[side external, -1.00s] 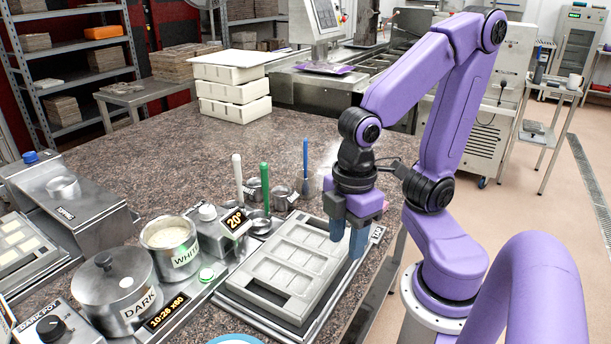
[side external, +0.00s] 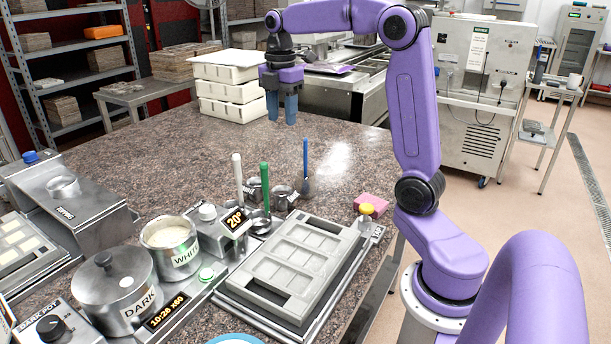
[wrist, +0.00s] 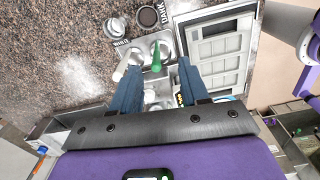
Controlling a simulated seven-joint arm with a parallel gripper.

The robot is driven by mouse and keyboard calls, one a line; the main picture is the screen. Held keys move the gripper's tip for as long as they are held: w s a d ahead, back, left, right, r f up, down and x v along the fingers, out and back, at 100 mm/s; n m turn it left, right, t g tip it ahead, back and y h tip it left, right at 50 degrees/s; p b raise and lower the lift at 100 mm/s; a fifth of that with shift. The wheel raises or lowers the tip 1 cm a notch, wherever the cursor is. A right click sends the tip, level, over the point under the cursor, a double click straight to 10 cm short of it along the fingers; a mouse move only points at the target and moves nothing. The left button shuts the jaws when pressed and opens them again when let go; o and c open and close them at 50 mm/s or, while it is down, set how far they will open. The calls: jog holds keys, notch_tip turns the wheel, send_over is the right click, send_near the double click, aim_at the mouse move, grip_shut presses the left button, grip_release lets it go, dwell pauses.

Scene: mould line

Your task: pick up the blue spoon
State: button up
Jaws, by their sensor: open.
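The blue spoon (side external: 305,158) stands upright by its handle at the right end of the row of metal cups, right of the green spoon (side external: 264,180) and the white spoon (side external: 238,172). My gripper (side external: 282,114) is open and empty, high above the table, up and to the left of the blue handle in the side view. In the wrist view, my two blue fingers (wrist: 161,72) are spread apart. The green spoon (wrist: 156,62) shows between their tips and the white spoon (wrist: 124,66) beside the left finger. I cannot make out the blue spoon there.
The white pot (side external: 170,250) and dark pot (side external: 118,298) stand to the left. White bins (side external: 232,88) stack at the back; the table's middle is clear.

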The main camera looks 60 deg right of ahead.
notch_tip(320, 180, up, 2)
jog(key=n, duration=0.1)
send_over(305, 151)
jog(key=f, duration=1.2)
jog(key=shift+w+d+f, duration=0.15)
jog(key=shift+w+d, duration=0.1)
jog(key=shift+s+d+f, duration=0.1)
jog(key=shift+s+f, duration=0.05)
jog(key=shift+f, duration=2.35)
grip_shut()
